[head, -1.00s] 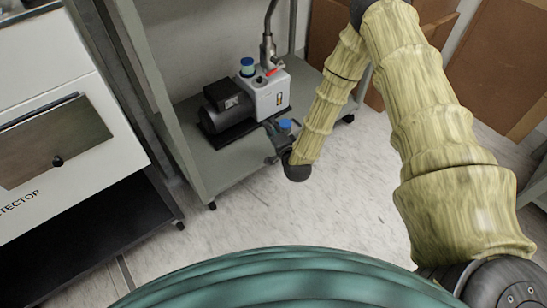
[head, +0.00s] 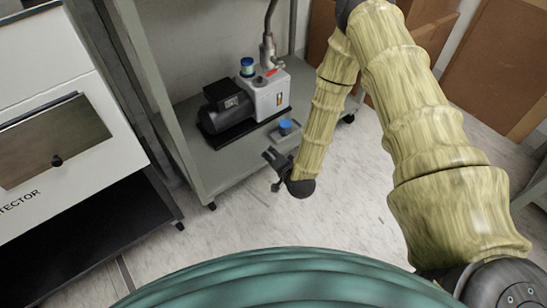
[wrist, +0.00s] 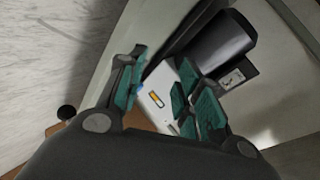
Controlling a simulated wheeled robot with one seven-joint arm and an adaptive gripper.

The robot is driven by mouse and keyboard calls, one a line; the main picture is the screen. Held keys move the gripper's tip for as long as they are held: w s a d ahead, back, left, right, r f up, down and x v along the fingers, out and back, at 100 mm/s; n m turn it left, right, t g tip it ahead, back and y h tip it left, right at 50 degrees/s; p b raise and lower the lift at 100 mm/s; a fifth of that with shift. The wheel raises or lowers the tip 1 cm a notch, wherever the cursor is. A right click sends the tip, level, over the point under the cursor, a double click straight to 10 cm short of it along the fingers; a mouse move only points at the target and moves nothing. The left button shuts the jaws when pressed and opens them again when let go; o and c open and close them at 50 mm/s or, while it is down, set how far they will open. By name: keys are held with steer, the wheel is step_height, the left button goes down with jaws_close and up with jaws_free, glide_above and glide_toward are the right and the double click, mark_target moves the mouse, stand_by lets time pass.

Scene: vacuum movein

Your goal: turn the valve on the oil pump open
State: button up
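The oil pump (head: 268,98) is a light grey box with a black motor at its left, standing on the lower shelf of a grey cart. A red valve handle (head: 273,72) lies on top of it, beside a metal pipe. My gripper (head: 270,165) is in front of the shelf's front edge, apart from the pump. In the wrist view my gripper (wrist: 158,92) is open, its teal-padded fingers spread with nothing held. The red handle cannot be made out in the wrist view.
Another blue-capped piece (head: 247,67) is by the pump's top. Cart posts (head: 165,110) flank the shelf. A white cabinet (head: 60,130) stands left, cardboard boxes (head: 490,60) right. The floor in front is clear.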

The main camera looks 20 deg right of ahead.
steer(key=shift+w+r, duration=0.2)
steer(key=c, duration=0.5)
steer(key=w+d+r+n+t, duration=0.1)
steer(key=w+r+n, duration=0.1)
steer(key=w+r, duration=0.1)
steer(key=w+d+r+n+t+y, duration=0.1)
steer(key=w+r+n, duration=0.1)
steer(key=w+r, duration=0.1)
steer(key=w+d+r+n+t+y, duration=0.1)
steer(key=w+d+r+n, duration=0.1)
steer(key=w+r+n, duration=0.1)
steer(key=shift+d+r, duration=0.1)
steer(key=shift+r, duration=0.6)
jaws_close()
step_height(320, 180, up, 14)
steer(key=n+t+y+b, duration=0.3)
steer(key=n, duration=0.7)
glide_above(275, 70)
steer(key=s+a, duration=0.2)
steer(key=shift+d+f+b, duration=0.25)
steer(key=shift+f+b, duration=0.25)
steer(key=shift+f, duration=0.45)
steer(key=shift+d+f+b, duration=0.2)
steer(key=shift+f+b, duration=0.3)
steer(key=shift+f, duration=0.45)
